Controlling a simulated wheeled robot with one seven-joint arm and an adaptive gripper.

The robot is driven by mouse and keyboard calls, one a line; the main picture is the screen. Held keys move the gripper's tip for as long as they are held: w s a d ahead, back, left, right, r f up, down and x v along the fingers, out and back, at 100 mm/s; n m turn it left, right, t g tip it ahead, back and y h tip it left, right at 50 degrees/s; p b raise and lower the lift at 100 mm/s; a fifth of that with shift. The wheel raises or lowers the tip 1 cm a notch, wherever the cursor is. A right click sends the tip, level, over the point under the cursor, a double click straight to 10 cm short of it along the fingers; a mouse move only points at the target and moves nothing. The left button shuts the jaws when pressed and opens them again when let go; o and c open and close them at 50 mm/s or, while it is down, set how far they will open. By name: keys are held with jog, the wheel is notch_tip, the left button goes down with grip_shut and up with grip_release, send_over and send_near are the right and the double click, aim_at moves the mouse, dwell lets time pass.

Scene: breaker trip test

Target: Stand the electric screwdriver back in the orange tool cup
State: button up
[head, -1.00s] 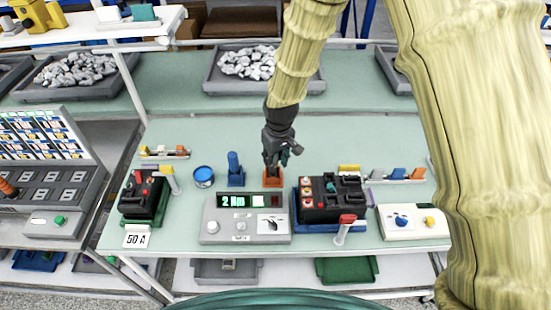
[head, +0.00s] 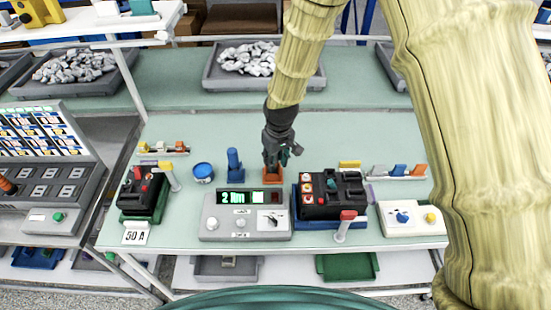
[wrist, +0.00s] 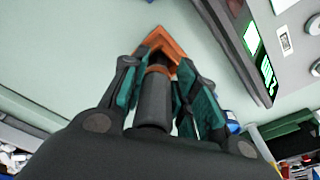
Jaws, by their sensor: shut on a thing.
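The electric screwdriver (wrist: 153,100) is a dark grey cylinder with an orange band, seen between my fingers in the wrist view. My gripper (wrist: 158,82) is shut on it, with a teal-lined finger on each side. The orange tool cup (head: 273,176) stands on the green bench behind the grey display unit. In the head view my gripper (head: 273,160) is directly above the cup, pointing down. In the wrist view the orange cup (wrist: 160,42) surrounds the far end of the screwdriver. How deep the screwdriver sits is hidden.
A blue holder (head: 235,170) and a blue round tub (head: 203,172) stand left of the cup. The display unit (head: 245,226) is in front. A black breaker block (head: 335,196) stands close on the right. The bench behind the cup is clear.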

jog(key=shift+f, duration=0.4)
jog(key=o, duration=1.1)
jog(key=r, duration=0.4)
jog(key=s+r, duration=0.1)
jog(key=r, duration=0.7)
jog(key=shift+s+d, duration=0.15)
jog(key=shift+d, duration=0.2)
jog(key=o, duration=1)
